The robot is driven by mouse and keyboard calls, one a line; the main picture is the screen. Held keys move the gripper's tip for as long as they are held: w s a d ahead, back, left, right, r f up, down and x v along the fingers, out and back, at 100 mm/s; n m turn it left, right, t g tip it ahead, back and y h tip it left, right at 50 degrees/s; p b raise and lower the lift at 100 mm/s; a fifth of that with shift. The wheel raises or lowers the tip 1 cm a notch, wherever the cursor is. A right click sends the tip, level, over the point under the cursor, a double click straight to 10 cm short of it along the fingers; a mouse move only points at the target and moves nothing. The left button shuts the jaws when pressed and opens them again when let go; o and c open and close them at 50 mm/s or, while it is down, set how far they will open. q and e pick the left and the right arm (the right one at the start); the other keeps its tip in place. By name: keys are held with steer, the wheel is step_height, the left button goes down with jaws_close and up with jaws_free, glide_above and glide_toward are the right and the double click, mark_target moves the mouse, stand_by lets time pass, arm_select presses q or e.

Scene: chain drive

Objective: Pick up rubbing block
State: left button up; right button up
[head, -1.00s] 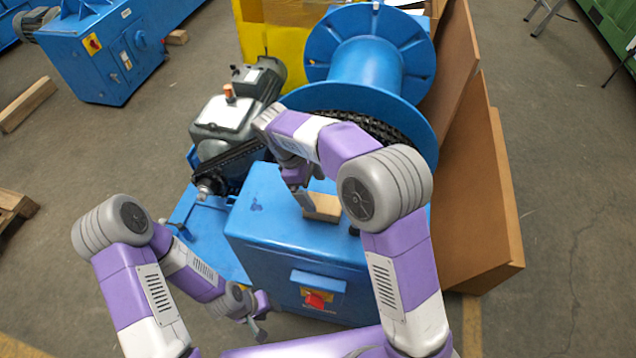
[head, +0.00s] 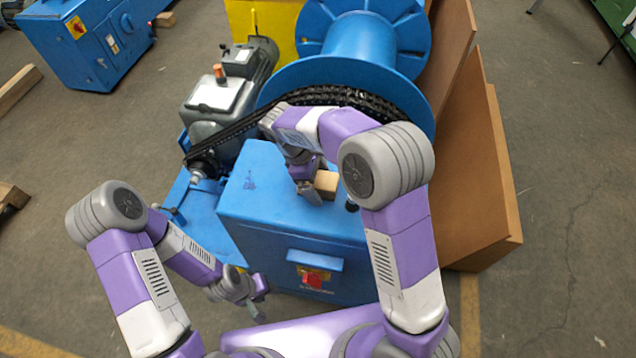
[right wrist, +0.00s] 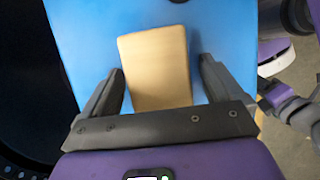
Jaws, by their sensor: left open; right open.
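The rubbing block is a tan wooden block (head: 326,184) on top of the blue box (head: 270,205) in the head view. It also shows in the right wrist view (right wrist: 157,66), lying between the two open fingers. My right gripper (head: 309,194) is open at the block; in the right wrist view the right gripper (right wrist: 162,88) has a finger on each side, with gaps to the block visible. My left gripper (head: 257,300) is open and empty, low in front of the blue box and away from the block.
A large blue reel (head: 368,42) with black chain (head: 330,95) stands behind the box. A grey motor (head: 215,100) is at its left. Brown boards (head: 480,190) lean on the right. A red switch (head: 313,279) is on the box front.

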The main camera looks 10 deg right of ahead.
mark_target(318, 179)
steer(key=shift+f, duration=0.15)
steer(key=shift+c, duration=0.2)
steer(key=c, duration=1.1)
steer(key=shift+r, duration=0.3)
step_height(318, 179, up, 10)
steer(key=p, duration=0.3)
steer(key=shift+f, duration=0.1)
